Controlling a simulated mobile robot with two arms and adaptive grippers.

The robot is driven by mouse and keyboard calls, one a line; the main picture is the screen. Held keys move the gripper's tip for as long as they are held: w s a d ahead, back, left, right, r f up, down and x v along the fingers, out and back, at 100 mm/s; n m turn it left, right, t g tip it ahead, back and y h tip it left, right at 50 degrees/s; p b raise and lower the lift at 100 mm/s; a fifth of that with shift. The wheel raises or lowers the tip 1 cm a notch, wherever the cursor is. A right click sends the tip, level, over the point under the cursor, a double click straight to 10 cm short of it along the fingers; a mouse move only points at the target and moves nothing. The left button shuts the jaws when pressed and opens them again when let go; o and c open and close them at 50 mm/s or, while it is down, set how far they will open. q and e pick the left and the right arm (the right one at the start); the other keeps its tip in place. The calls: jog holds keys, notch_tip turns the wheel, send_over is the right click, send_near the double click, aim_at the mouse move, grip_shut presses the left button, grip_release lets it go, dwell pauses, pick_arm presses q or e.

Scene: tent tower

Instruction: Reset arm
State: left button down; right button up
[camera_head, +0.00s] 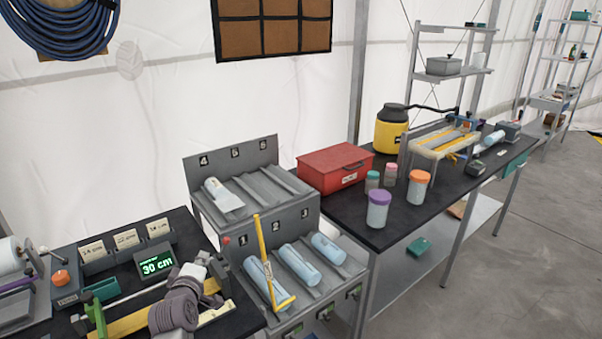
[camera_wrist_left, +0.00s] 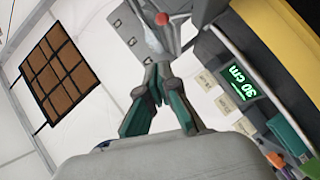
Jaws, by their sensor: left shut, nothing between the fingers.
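My left gripper (camera_head: 217,264) is at the bottom of the head view, over the right end of the measuring bench. It also shows in the left wrist view (camera_wrist_left: 160,68), where its green-sided fingers are drawn together with nothing between them. The fingers point toward the numbered rack (camera_head: 255,147). My right gripper is in neither view.
A lit 30 cm display (camera_head: 157,265) is left of my gripper. A red toolbox (camera_head: 335,168) and lidded jars stand on the black table (camera_head: 335,207).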

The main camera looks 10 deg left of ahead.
pick_arm(q)
jog(key=s+d+f+m+g+h, duration=0.1)
jog(key=s+d+f+m+g, duration=0.4)
jog(key=s, duration=0.7)
jog(key=s+d+f+m+g+h, duration=0.2)
jog(key=s+d+m, duration=0.5)
jog(key=s, duration=0.4)
jog(key=s+d+f+m+g+h, duration=0.1)
jog(key=s+d+f+m+g, duration=0.5)
jog(key=s, duration=0.6)
notch_tip(320, 180, down, 28)
jog(key=s+m+b, duration=0.1)
jog(key=s+b, duration=0.1)
jog(key=b, duration=0.1)
jog(key=s+a+f+b, duration=0.1)
jog(key=s+a+f, duration=0.1)
jog(key=s+f, duration=0.6)
jog(key=s+a+f+b, duration=0.1)
jog(key=s+f, duration=0.6)
jog(key=f, duration=0.2)
jog(key=shift+s+a+f+g, duration=0.2)
jog(key=shift+s+a+g, duration=0.1)
jog(key=shift+s+a, duration=0.1)
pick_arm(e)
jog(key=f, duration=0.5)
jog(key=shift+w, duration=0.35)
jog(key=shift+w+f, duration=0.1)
